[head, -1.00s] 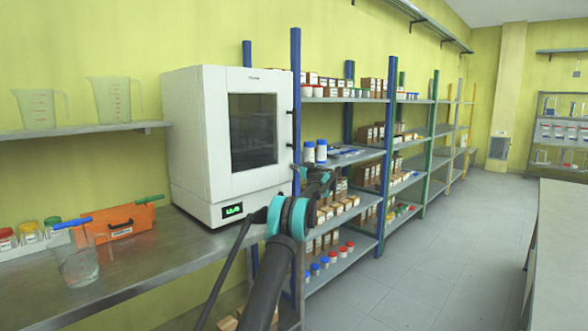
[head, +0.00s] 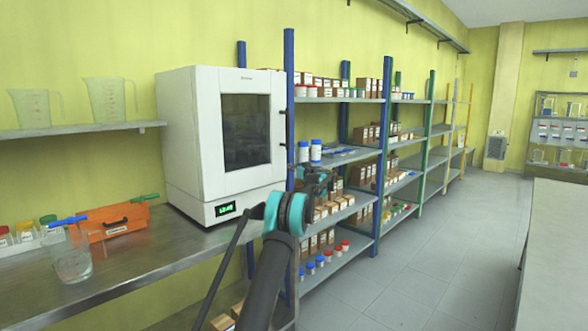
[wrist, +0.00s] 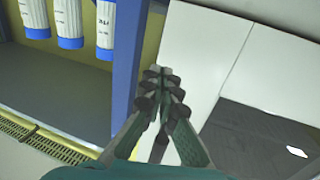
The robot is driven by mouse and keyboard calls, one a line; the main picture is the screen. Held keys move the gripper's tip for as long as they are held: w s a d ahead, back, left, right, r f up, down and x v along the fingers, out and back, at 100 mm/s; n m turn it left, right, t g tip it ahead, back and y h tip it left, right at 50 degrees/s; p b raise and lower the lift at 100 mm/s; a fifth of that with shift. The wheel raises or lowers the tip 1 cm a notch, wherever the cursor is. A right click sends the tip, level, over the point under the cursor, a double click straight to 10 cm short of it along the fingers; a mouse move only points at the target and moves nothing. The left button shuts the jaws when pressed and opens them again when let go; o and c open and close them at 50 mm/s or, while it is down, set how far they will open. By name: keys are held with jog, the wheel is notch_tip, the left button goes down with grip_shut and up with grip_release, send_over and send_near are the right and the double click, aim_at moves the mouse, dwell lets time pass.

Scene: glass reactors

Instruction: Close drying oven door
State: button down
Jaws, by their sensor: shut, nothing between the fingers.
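The white drying oven (head: 186,140) stands on the metal bench. Its door (head: 246,181), with a dark window (head: 247,130), looks flush with the body in the head view; a small gap could not be told. Dark handle parts show along the door's right edge. My gripper (head: 322,178) is to the right of the oven, in front of the shelf rack. In the wrist view my gripper (wrist: 163,75) has its fingers together and empty, beside a white oven panel (wrist: 205,45) with a seam and the dark window (wrist: 260,140). Contact with the oven cannot be told.
A blue rack post (head: 289,90) stands close to the oven's right side, with blue-capped bottles (head: 316,150) on the shelf behind my gripper. An orange case (head: 112,222) and a beaker (head: 72,255) are on the bench. The grey floor (head: 400,265) at right is clear.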

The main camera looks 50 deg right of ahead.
jog(key=s, duration=1.1)
jog(key=shift+a, duration=0.15)
